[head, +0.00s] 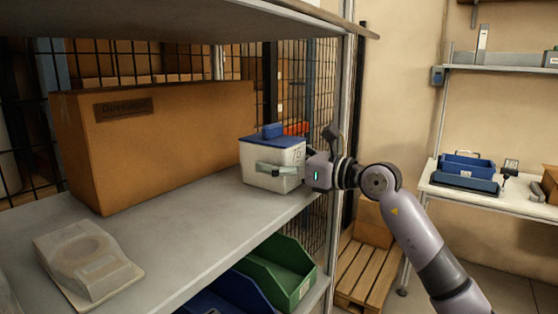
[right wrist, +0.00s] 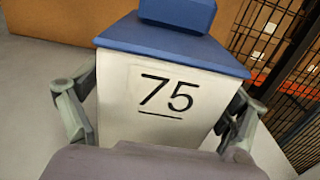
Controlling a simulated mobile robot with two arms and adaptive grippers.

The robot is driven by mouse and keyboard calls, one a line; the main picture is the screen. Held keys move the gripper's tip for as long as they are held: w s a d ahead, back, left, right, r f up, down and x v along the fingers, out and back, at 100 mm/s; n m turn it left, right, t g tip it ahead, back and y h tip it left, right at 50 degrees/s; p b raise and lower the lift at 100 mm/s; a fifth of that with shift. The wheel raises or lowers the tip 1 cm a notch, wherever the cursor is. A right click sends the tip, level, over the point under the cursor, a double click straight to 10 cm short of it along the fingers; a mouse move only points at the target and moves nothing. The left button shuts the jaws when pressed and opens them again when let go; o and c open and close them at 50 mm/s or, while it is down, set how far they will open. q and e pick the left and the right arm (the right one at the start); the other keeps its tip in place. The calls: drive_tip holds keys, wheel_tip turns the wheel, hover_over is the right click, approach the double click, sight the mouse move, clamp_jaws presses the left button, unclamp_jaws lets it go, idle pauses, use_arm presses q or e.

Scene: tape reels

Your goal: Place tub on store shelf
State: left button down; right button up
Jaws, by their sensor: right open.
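The tub (head: 262,155) is white with a blue lid and stands upright on the grey shelf board (head: 185,225), near its right end. The right wrist view shows the tub's front (right wrist: 165,105) with a "75" on it. My right gripper (head: 298,163) reaches in from the right with its fingers on either side of the tub. In the right wrist view the open right gripper (right wrist: 158,118) has one finger left of the tub and one right of it; contact is hard to tell. My left gripper is not in view.
A large cardboard box (head: 160,140) stands behind and left of the tub. A wrapped tape reel pack (head: 88,260) lies at the front left. Another shelf board (head: 170,18) hangs above. Green (head: 283,272) and blue bins sit below. The board's middle is clear.

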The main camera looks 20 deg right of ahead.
drive_tip(key=shift+r, duration=0.2)
drive_tip(key=b+v, duration=0.4)
drive_tip(key=v, duration=0.8)
